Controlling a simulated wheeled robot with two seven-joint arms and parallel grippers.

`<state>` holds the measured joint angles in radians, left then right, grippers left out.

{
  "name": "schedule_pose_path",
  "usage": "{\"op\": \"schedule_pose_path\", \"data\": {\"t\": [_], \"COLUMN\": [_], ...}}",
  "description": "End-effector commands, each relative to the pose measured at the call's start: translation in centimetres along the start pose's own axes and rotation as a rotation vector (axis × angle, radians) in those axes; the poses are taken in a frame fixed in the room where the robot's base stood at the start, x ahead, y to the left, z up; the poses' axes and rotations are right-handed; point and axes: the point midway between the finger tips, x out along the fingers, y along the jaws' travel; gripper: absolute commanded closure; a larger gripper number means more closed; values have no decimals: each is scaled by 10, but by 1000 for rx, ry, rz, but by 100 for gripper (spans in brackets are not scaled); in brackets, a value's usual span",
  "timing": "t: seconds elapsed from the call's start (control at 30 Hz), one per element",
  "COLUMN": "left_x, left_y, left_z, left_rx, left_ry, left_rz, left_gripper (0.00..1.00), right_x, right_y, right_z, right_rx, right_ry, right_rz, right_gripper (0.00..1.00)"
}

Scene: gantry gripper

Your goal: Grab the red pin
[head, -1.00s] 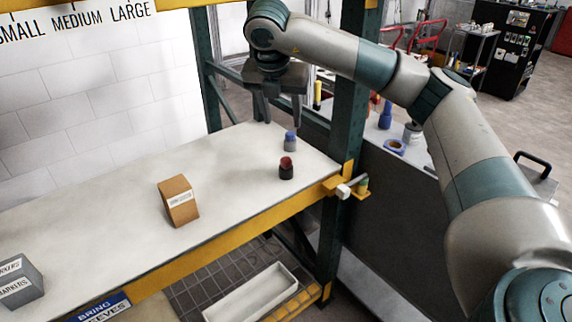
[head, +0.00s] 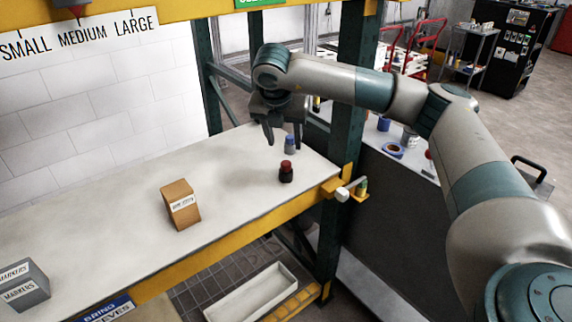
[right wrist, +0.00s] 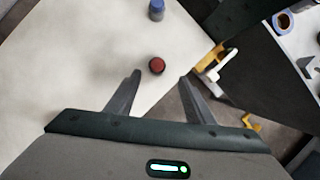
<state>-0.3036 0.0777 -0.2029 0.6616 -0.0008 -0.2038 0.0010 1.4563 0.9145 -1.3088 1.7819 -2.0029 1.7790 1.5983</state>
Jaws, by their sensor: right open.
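The red pin (head: 286,171), with a red top and a dark base, stands upright on the white table (head: 120,220) near its right end. It also shows in the right wrist view (right wrist: 156,66), ahead of the fingertips and between their lines. My right gripper (head: 284,145) is open and empty. In the head view it hangs above the table, behind the red pin, with its right finger close to a blue pin (head: 290,146). In the right wrist view the fingers (right wrist: 161,76) are apart with nothing between them. My left gripper is not in view.
The blue pin stands behind the red pin. An orange-brown box (head: 180,205) stands left of them, and a grey markers box (head: 22,286) at the far left. A green post (head: 345,130) and a small white fixture (head: 343,194) are close on the right.

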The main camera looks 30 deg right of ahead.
Motion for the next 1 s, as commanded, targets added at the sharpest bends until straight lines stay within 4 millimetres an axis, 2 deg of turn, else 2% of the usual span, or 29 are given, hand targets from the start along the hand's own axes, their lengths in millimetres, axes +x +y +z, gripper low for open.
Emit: {"op": "schedule_pose_path", "data": {"t": [0.17, 0.33, 0.77, 1.0], "left_x": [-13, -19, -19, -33], "left_y": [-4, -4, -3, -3], "left_z": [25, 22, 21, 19], "left_rx": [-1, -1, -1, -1], "left_ry": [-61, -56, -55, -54], "left_rz": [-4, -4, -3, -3], "left_gripper": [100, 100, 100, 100], "right_x": [27, 47, 52, 64], "right_y": [-1, 0, 0, 2], "right_z": [1, 0, 0, -1], "right_rx": [0, 1, 0, 0], "right_ry": [1, 1, 0, 1], "right_rz": [-4, -2, 0, -4], "right_gripper": [52, 52, 52, 52]}}
